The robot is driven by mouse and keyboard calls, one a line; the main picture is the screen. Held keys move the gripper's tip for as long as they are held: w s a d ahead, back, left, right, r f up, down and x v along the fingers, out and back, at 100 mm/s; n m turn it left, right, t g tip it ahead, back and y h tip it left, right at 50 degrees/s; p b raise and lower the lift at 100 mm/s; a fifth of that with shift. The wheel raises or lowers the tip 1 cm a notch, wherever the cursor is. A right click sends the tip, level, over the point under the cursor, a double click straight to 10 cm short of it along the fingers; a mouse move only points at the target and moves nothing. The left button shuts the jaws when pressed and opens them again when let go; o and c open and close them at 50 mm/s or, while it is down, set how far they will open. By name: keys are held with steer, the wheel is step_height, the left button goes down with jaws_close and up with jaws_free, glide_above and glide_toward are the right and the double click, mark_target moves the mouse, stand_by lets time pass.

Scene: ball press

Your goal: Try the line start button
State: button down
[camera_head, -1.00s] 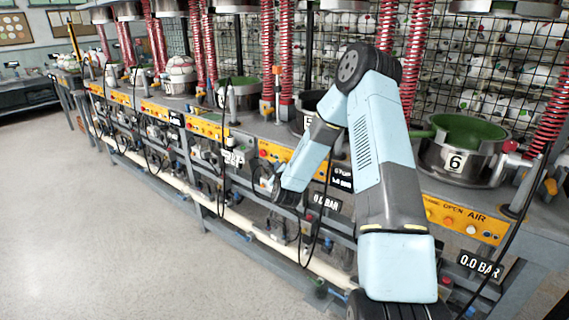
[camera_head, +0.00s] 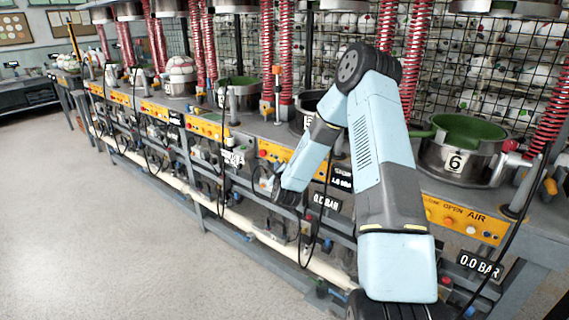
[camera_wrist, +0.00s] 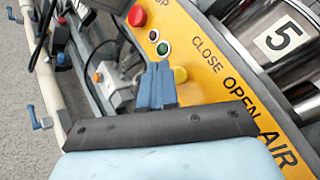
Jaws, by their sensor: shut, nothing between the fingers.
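My gripper (camera_wrist: 158,66) is shut, its two blue fingers together with nothing between them. Its tips are right beside a small green button (camera_wrist: 163,48) on station 5's yellow panel (camera_wrist: 203,70); I cannot tell whether they touch it. A small dark red button (camera_wrist: 153,35) is just beyond the green one, and a larger red button (camera_wrist: 137,16) is farther up. A yellow button (camera_wrist: 180,75) is to the right of the fingers. No label reading line start is legible. In the head view my forearm hides part of the panel (camera_head: 283,153).
A dark display (camera_head: 342,177) hangs by station 5, with a 0.0 BAR sign (camera_head: 326,201) below it. The station 6 pot (camera_head: 462,150) stands to the right. Cables and pipes run below the bench. The floor (camera_head: 100,230) at left is clear.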

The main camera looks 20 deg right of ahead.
steer(key=shift+d, duration=0.15)
steer(key=shift+w+d+r, duration=0.1)
steer(key=shift+w+d, duration=0.05)
steer(key=shift+d, duration=0.05)
steer(key=shift+w+d, duration=0.3)
steer(key=shift+d, duration=0.1)
stand_by(1.2)
steer(key=shift+s+a, duration=0.1)
steer(key=shift+a, duration=0.1)
steer(key=shift+s+a, duration=0.45)
steer(key=shift+a, duration=0.1)
steer(key=shift+a, duration=0.1)
steer(key=s+a, duration=0.1)
steer(key=a, duration=0.1)
steer(key=s+a, duration=0.1)
steer(key=s, duration=0.1)
steer(key=shift+a, duration=0.4)
stand_by(0.6)
